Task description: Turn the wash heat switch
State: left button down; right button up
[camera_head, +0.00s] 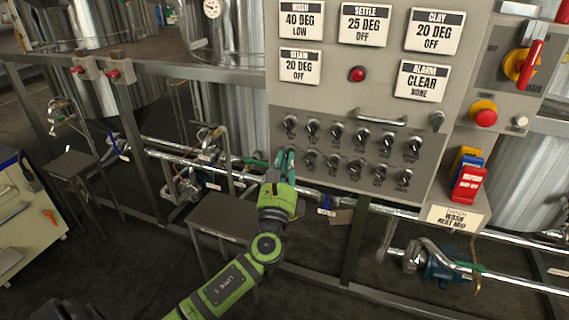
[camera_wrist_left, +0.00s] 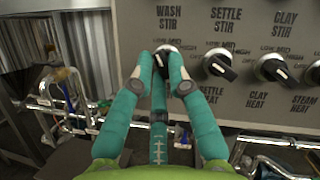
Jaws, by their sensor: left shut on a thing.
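The wash heat switch is the leftmost knob in the lower row of the control panel. In the left wrist view the switch (camera_wrist_left: 163,56) is black on a pale round base, and its label is hidden behind my fingers. My left gripper (camera_head: 285,155) reaches up to the panel's lower left. In the left wrist view its teal fingers (camera_wrist_left: 165,80) close in on both sides of the knob and hold it. The head view hides most of this knob behind the fingers. A card (camera_head: 456,218) reads "WASH HEAT MID". The wash display (camera_head: 301,20) reads "40 DEG LOW".
The settle heat knob (camera_wrist_left: 220,66) sits close to the right of my fingers, with more knobs beyond it. A metal handle (camera_head: 380,120) sticks out above the upper row. Pipes (camera_head: 405,210) run below the panel, and a small dark table (camera_head: 225,215) stands beneath.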

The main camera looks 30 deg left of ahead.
pick_arm(q)
jog(key=n+g, duration=0.1)
jog(key=n, duration=0.1)
jog(key=n+y, duration=0.1)
jog(key=n, duration=0.2)
jog(key=shift+d+r+g, duration=0.15)
jog(key=shift+g, duration=0.25)
jog(key=shift+n+y+p, duration=0.35)
jog(key=shift+n+y, duration=0.05)
jog(key=shift+n, duration=0.2)
jog(key=shift+w+d+n+g, duration=0.1)
jog(key=shift+n+g, duration=0.4)
jog(key=shift+n, duration=0.3)
jog(key=shift+n+p, duration=0.35)
jog(key=shift+n, duration=0.05)
pick_arm(e)
jog(key=shift+s+d+r+g, duration=0.1)
jog(key=shift+s+g, duration=0.4)
jog(key=shift+s, duration=1.25)
pick_arm(q)
jog(key=c, duration=1.2)
grip_release()
pick_arm(e)
jog(key=shift+w, duration=0.1)
